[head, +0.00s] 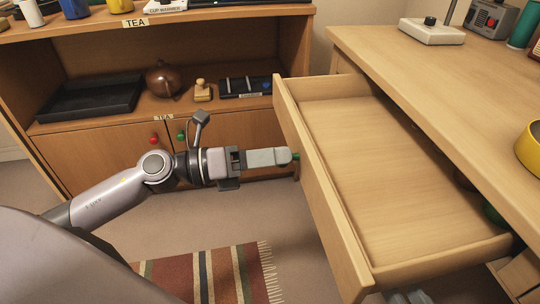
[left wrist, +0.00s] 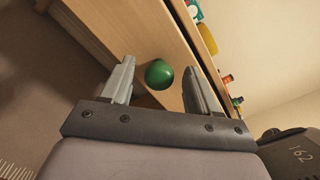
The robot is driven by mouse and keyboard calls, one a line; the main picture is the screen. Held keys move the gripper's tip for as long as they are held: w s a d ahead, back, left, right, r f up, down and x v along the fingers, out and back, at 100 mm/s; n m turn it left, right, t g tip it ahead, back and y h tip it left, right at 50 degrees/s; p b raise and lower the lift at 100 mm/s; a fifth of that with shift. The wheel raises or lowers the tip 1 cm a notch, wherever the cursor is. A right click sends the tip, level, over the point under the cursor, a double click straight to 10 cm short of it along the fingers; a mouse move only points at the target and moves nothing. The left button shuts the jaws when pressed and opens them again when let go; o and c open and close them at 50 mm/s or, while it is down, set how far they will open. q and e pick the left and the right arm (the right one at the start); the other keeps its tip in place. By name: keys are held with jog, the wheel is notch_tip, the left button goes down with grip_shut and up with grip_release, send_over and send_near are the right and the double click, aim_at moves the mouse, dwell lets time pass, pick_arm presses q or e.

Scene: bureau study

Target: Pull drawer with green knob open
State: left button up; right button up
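The wooden drawer (head: 390,170) stands pulled well out of the desk in the head view, and its inside looks empty. Its front panel (head: 322,190) faces left. The green knob (left wrist: 159,74) sits between the fingers of my left gripper (left wrist: 160,85) in the left wrist view. The fingers stand apart with a small gap on each side of the knob. Grey pieces at the bottom edge may be my right gripper (head: 408,297), mostly cut off.
The desk top (head: 420,70) holds a lamp base (head: 431,32) and a yellow round container (head: 530,148). Behind my left arm is a cabinet with a red knob (head: 154,140), a green knob (head: 181,135) and a black tray (head: 90,98). A striped rug (head: 215,272) lies below.

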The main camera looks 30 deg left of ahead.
pick_arm(q)
jog(key=v, duration=0.7)
dwell(0.4)
dwell(0.4)
jog(key=shift+s, duration=0.1)
